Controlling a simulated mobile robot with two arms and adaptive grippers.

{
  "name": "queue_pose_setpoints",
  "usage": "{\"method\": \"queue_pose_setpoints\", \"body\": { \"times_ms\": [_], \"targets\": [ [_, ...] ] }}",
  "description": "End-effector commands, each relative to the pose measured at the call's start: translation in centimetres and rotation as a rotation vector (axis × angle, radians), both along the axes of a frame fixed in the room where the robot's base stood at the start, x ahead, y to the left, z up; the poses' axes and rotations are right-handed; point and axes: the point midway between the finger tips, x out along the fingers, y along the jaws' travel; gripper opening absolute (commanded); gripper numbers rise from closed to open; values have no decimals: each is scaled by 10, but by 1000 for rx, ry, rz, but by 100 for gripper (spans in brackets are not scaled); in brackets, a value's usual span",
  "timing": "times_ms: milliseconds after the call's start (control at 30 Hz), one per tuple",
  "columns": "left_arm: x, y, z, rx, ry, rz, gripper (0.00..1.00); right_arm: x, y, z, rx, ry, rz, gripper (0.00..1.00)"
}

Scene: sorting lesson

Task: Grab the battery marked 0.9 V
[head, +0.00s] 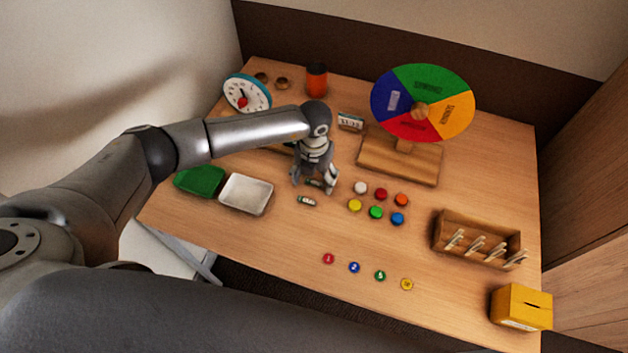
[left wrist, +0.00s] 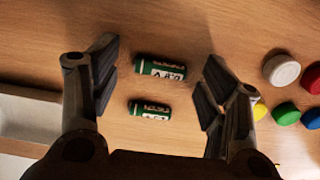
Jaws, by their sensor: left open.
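Two small green batteries with white labels lie on the table. The far battery (head: 316,184) is the upper one (left wrist: 160,68) in the left wrist view, between my fingers with a gap on both sides. Its label looks upside down and seems to read 0.9 V, but it is blurred. The near battery (head: 307,201) is the lower one (left wrist: 149,109) in the left wrist view; its marking is too small to read surely. My left gripper (head: 313,187) is open and empty, pointing down over the far battery; its fingers also show in the left wrist view (left wrist: 160,78). My right gripper is not in view.
A white tray (head: 246,210) and a green tray (head: 187,180) stand left of the batteries. Several coloured discs (head: 376,212) lie to the right. A colour wheel (head: 448,85), a wooden rack (head: 442,231) and a yellow box (head: 507,313) stand farther right. The table between near battery and numbered counters (head: 354,267) is clear.

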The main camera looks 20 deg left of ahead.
Motion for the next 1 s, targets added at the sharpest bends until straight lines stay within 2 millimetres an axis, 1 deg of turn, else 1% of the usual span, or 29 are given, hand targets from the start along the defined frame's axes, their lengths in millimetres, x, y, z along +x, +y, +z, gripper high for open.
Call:
{"method": "queue_pose_setpoints", "body": {
  "times_ms": [33,67,333,633,767,867,1000],
  "targets": [
    [0,0,0,0,0,0,69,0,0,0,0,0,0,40],
    [0,0,0,0,0,0,65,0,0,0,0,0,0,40],
    [0,0,0,0,0,0,31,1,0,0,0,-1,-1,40],
    [0,0,1,0,0,0,30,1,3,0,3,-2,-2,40],
    [1,0,5,0,-1,0,30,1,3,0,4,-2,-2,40],
    [1,0,14,0,-2,0,30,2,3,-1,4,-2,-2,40],
    [0,0,34,-1,-4,-2,30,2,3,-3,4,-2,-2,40]
  ]
}}
